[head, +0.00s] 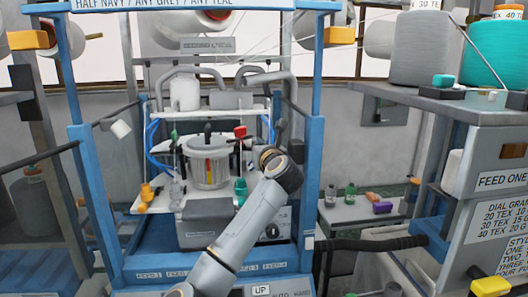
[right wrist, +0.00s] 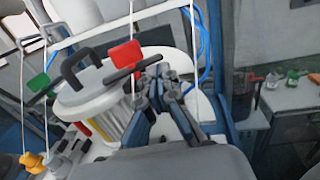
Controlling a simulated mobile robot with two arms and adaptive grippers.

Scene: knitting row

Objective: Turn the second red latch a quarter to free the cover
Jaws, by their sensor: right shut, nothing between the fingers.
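The round white cover (head: 206,147) with a dark handle tops a pale drum in the middle of the blue frame; the cover also shows in the right wrist view (right wrist: 85,95). A red latch (head: 240,131) is at its right side and shows larger in the right wrist view (right wrist: 125,54), on a dark bar. A green-ended latch (head: 173,136) is at its left side, also in the right wrist view (right wrist: 38,82). No other red latch can be made out. My right gripper (right wrist: 158,73) is shut and empty, just right of the red latch's dark bar. My left gripper is out of view.
Blue posts (head: 312,170) flank the machine. White cords cross the right wrist view close to the cover. Orange parts (head: 147,194) and a teal part (head: 241,188) sit on the white shelf. A side table (head: 355,211) with small items stands right.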

